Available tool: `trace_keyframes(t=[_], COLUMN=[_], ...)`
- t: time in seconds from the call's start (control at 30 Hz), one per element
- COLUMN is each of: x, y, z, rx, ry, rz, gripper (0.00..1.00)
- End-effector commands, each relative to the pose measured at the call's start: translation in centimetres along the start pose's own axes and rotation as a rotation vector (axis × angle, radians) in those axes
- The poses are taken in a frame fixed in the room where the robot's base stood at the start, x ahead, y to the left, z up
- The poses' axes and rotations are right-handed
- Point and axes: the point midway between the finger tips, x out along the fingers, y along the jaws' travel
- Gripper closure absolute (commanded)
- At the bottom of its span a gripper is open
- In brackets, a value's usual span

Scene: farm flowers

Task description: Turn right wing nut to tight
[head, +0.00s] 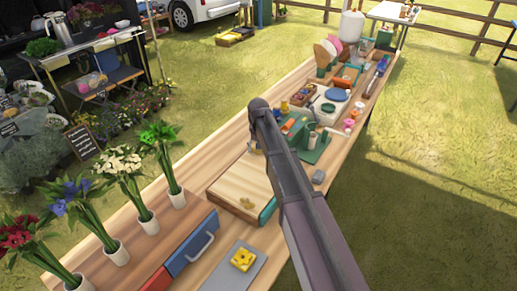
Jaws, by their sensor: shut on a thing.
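A pale wooden block like a press (228,186) lies on the long table. A brass wing nut (246,203) shows on its near part. A second small brass piece (252,147) shows at its far end, partly hidden by my arm; I cannot tell for sure that it is a wing nut. My dark arm reaches in from the bottom right and crosses the picture beside the block. My gripper is hidden, so its hold on anything does not show. How tight either nut is cannot be seen.
Several vases with flowers, one with white blooms (128,168), stand along the table's left edge. A blue drawer front (190,246) and a grey plate (228,272) with a yellow piece (243,260) lie nearer. Green equipment (312,148) and small jars crowd the table beyond my arm.

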Motion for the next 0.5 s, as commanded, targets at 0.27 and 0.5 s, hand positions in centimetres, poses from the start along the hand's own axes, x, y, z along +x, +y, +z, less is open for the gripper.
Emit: trace_keyframes(t=[0.27,0.5], x=[0.03,0.03], y=[-0.01,-0.01], z=[0.09,0.10], rx=[0.256,0.465], ry=[-0.002,-0.002], rz=[-0.001,0.000], gripper=[0.71,0.71])
